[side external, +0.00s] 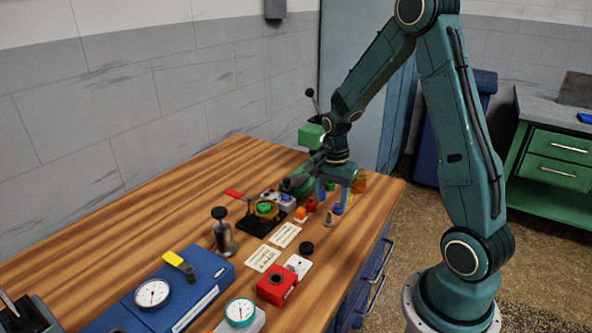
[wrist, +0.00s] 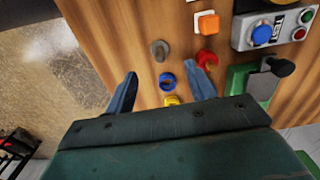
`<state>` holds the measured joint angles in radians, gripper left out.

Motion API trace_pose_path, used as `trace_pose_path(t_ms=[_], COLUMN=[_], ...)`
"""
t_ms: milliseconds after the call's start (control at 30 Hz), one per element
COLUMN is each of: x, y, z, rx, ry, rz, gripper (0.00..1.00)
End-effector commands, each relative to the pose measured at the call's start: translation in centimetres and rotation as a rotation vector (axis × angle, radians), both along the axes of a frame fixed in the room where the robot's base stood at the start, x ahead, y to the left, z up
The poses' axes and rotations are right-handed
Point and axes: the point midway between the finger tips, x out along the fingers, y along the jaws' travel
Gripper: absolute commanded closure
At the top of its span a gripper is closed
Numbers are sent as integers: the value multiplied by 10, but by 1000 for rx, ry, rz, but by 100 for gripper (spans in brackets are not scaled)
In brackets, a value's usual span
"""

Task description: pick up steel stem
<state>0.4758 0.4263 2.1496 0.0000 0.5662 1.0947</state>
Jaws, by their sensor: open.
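The steel stem is most likely the small grey knob-like piece (wrist: 159,50) near the table edge in the wrist view. It also shows as a small grey upright piece (side external: 329,219) in the side view. My gripper (wrist: 168,70) is open with its two blue fingers spread and nothing held. It hangs pointing down over the table (side external: 331,197) in the side view, behind the stem. In the wrist view the stem lies beyond the fingertips, and a blue ring-like piece (wrist: 167,80) shows between the fingers.
A yellow piece (wrist: 171,101) is partly hidden by my gripper. A control box with buttons (wrist: 272,25) and a green device (wrist: 250,82) stand to the right. The table edge is near on the left.

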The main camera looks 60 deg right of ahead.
Motion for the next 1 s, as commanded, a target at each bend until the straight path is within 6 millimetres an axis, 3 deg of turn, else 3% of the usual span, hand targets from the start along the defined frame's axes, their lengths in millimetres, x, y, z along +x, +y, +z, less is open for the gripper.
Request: trace_pose_path(t_ms=[467, 1000], x=[0, 0], y=[1, 5], z=[-14, -59], rx=[0, 0], ry=[1, 2], rz=[0, 1], gripper=[45, 45])
